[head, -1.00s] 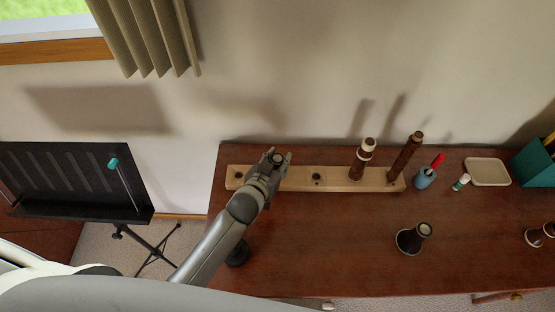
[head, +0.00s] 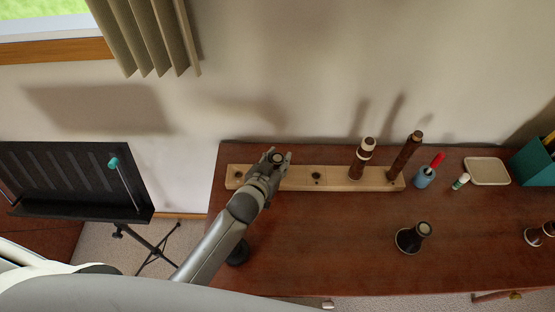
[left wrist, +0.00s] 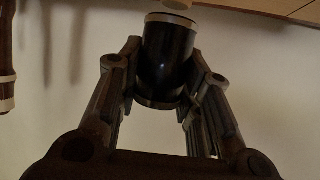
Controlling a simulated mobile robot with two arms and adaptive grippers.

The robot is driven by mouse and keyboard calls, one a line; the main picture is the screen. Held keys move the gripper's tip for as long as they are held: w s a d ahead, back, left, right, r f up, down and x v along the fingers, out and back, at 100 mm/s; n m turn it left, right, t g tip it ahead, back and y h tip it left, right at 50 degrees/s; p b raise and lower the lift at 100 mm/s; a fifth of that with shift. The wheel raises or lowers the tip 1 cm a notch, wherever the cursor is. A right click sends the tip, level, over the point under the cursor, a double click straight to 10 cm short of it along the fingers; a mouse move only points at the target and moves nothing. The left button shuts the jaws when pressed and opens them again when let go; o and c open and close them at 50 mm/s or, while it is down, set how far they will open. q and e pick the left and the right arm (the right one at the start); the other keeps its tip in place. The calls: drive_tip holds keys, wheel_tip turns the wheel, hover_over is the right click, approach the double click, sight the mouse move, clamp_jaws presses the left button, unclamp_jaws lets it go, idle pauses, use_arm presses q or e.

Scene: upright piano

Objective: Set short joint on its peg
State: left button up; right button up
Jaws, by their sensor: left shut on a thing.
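My left gripper (head: 275,160) is over the left part of the pale wooden peg board (head: 338,179). It is shut on the short joint, a dark cylinder (left wrist: 167,62) with a pale ring at one end, as the left wrist view shows. In that view the joint's ringed end is close to the wooden board (left wrist: 255,6); I cannot tell whether it touches or is around a peg. Two dark round spots, at the board's left end (head: 239,175) and middle (head: 317,177), are empty. My right gripper is out of view.
Two taller brown joints, one with a pale top (head: 362,160) and one slimmer (head: 404,157), stand on the board's right part. The front middle tabletop is clear.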

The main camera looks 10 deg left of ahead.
use_arm(q)
drive_tip(key=shift+f+b, duration=0.6)
drive_tip(key=shift+f, duration=0.35)
drive_tip(key=shift+p, duration=0.55)
idle(1.3)
drive_tip(key=shift+f+b, duration=0.35)
drive_tip(key=shift+f, duration=0.1)
idle(0.4)
drive_tip(key=o, duration=1.1)
drive_tip(key=v, duration=1.2)
